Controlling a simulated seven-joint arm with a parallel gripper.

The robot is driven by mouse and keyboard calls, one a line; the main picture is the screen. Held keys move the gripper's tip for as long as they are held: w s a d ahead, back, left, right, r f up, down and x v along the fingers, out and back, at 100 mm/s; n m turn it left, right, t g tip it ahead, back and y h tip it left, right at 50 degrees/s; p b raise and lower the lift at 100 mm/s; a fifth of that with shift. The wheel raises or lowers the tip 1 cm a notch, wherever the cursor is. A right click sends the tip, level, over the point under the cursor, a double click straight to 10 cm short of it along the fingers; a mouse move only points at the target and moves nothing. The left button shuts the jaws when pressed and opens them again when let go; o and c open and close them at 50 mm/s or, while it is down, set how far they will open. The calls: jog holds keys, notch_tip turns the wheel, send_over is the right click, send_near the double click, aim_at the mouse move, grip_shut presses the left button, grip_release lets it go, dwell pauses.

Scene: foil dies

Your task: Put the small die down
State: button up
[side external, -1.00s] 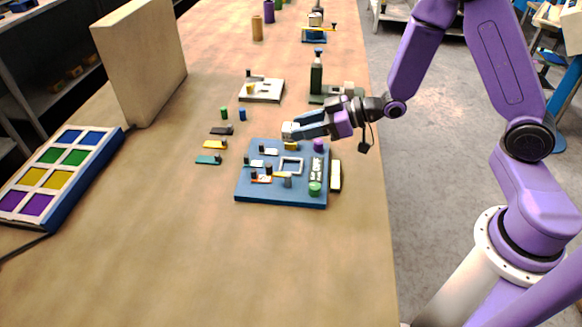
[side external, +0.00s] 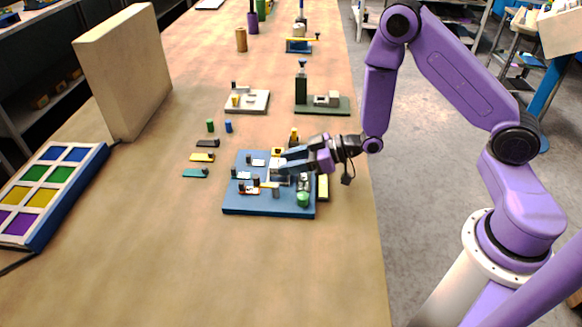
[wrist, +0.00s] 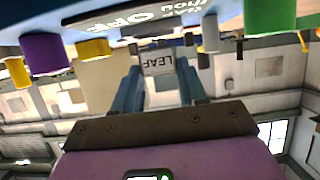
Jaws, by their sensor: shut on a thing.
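My gripper (side external: 286,167) is low over the middle of the blue board (side external: 243,208). In the wrist view, my gripper (wrist: 160,82) is shut on a small grey block lettered LEAF, the small die (wrist: 158,63), between its blue-grey fingers. In the side view the fingers largely hide the die and the square outlined frame on the board. I cannot tell whether the die touches the board.
A green knob (side external: 303,199) and several small pegs and plates stand on the board around my gripper. Coloured strips (side external: 202,157) lie to the left. A green stand (side external: 302,90) and a pale plate (side external: 247,101) stand behind. The front table is clear.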

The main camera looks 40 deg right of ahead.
jog(key=shift+f, duration=1)
jog(key=shift+f, duration=0.2)
jog(key=o, duration=1.1)
